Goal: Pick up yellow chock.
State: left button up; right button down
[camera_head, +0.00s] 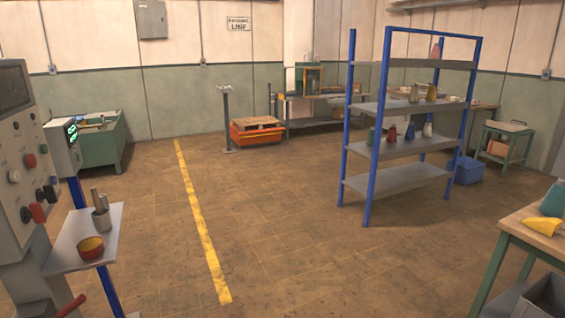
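A yellow wedge-shaped chock (541,227) lies on the wooden top of a green-legged table (517,220) at the right edge of the head view. It sits near the table's front left part, beside a teal object (553,200) that is cut off by the picture edge. Neither of my grippers shows in this view.
A blue-post shelf (406,110) with several bottles stands right of centre. A dark crate (540,300) is below the table. The central floor (290,230) is clear.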

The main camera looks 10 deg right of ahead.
aim_at(549, 227)
jog(key=z, duration=1.95)
jog(key=i+l, duration=0.1)
jog(key=i, duration=0.15)
